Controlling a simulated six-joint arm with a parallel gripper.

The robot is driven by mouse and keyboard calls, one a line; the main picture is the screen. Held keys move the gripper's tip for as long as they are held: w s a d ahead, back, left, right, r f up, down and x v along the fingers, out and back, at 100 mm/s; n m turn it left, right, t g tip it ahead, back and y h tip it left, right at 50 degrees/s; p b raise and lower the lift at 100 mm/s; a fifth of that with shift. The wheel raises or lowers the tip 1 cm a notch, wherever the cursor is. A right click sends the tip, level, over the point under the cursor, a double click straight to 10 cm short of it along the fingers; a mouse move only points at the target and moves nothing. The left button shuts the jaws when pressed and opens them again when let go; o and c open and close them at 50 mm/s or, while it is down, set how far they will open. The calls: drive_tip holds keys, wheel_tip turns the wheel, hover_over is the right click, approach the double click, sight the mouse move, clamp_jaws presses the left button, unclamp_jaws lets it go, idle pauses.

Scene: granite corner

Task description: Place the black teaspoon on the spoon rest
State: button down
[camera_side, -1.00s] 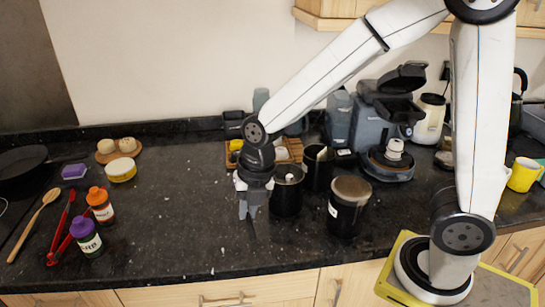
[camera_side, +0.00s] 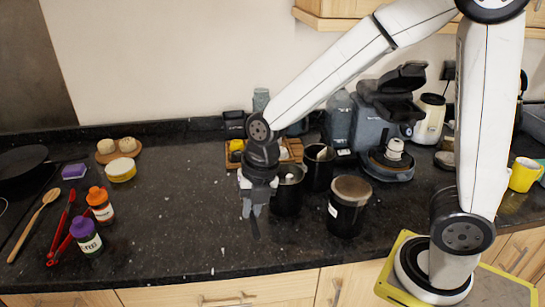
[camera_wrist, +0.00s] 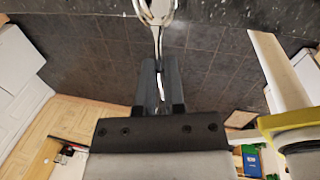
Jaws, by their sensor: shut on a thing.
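My gripper (camera_side: 256,205) is shut on the teaspoon, above the dark counter left of the black canisters. The black teaspoon (camera_side: 255,228) hangs down from the fingers in the side view. In the wrist view, the fingers (camera_wrist: 160,82) close around its thin handle, and the teaspoon (camera_wrist: 157,20) looks shiny and grey there, with one end at the top edge. I cannot pick out the spoon rest in either view.
Black canisters (camera_side: 348,208) stand close to the right of my gripper. The counter's middle left is clear.

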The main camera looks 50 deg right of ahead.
drive_tip(key=w+d+m, duration=0.1)
drive_tip(key=w+d, duration=0.7)
drive_tip(key=m, duration=0.4)
hover_over(299, 154)
wheel_tip(299, 154, down, 4)
drive_tip(key=r, duration=0.1)
drive_tip(key=shift+t+h, duration=0.3)
drive_tip(key=shift+h, duration=0.1)
drive_tip(key=shift+d+f, duration=0.2)
drive_tip(key=shift+f, duration=1.95)
drive_tip(key=shift+d+f, duration=0.15)
drive_tip(key=shift+f, duration=1.95)
drive_tip(key=shift+f, duration=0.5)
